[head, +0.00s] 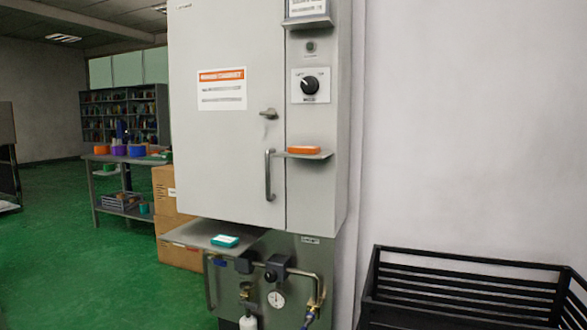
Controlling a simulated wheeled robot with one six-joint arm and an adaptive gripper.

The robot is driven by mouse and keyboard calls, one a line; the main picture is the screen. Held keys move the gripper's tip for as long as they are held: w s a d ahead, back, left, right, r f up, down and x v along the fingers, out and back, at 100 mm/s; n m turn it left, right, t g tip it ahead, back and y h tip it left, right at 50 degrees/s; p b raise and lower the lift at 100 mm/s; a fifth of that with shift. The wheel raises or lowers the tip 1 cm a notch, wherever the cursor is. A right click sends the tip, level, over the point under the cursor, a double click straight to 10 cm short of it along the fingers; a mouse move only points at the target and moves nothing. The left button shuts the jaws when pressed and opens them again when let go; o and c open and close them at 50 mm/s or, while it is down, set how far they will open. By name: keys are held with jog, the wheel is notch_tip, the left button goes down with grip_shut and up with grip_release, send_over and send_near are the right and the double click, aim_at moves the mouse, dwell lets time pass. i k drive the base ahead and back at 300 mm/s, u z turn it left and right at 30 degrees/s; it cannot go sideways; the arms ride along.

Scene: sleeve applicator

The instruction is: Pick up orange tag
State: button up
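The orange tag (304,149) is a small flat orange block with a pale lower edge. It lies on a small grey shelf (311,156) that sticks out from the front of the grey cabinet, right of the door handle. My gripper is not in the head view, so its place relative to the tag cannot be seen.
The cabinet door (220,150) is shut, with a vertical handle (269,175) close to the small shelf. A teal block (225,241) lies on a lower ledge. A black slatted crate (465,285) stands at the lower right. Green floor (90,270) is open at left.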

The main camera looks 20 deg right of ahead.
aim_at(295, 149)
jog(key=k, duration=0.5)
jog(key=z, duration=0.95)
jog(key=i, duration=1.05)
jog(key=u, duration=1.95)
